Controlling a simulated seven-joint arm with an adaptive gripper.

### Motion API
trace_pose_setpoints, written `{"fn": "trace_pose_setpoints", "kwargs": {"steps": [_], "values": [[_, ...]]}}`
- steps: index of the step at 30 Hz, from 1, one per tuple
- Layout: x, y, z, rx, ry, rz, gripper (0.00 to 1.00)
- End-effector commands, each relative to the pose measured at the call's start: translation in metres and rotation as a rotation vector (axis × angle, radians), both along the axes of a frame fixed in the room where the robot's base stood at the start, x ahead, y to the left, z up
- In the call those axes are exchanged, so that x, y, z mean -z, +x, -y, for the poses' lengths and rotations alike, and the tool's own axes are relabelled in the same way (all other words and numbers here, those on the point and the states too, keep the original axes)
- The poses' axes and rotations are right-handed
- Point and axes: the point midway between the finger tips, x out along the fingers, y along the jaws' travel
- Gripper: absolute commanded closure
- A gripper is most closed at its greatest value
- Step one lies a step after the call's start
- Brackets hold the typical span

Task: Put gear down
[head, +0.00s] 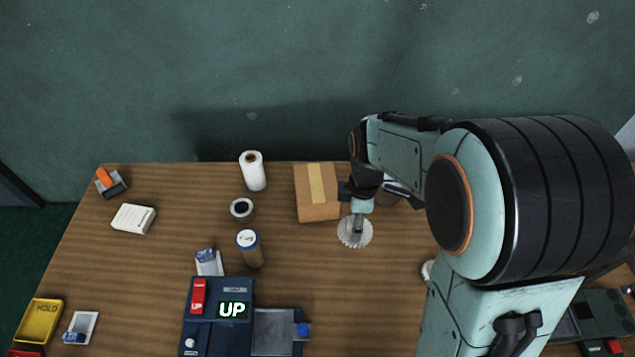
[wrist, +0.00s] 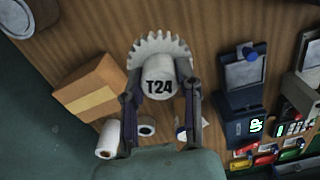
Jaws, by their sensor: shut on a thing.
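The gear (head: 355,231) is pale and toothed, with a round hub. In the wrist view the gear (wrist: 160,48) shows its teeth behind the hub, and the hub is marked "T24". My gripper (head: 357,226) is shut on the gear, to the right of the cardboard box. In the wrist view the fingers of my gripper (wrist: 162,95) stand on either side of the hub. I cannot tell whether the gear touches the table. The gear's lower side is hidden.
A cardboard box (head: 317,192) stands close left of the gear. A white roll (head: 253,171), a dark ring (head: 242,209) and a canister (head: 249,248) stand further left. A dark machine (head: 217,310) reading "UP" is at the front. The wooden table (head: 340,290) is clear in front of the gear.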

Motion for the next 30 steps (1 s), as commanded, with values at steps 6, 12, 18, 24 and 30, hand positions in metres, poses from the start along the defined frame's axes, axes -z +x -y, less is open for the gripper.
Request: {"fn": "trace_pose_setpoints", "kwargs": {"steps": [6, 12, 18, 24, 30], "values": [[-0.053, 0.009, -0.029, -0.306, 0.001, 0.004, 1.00], [-0.054, 0.025, -0.045, -0.340, -0.001, -0.003, 1.00], [-0.028, 0.078, -0.056, -0.338, 0.000, -0.003, 1.00], [0.009, 0.120, -0.065, -0.338, 0.000, -0.005, 1.00], [0.031, 0.138, -0.070, -0.338, 0.000, -0.002, 1.00]]}}
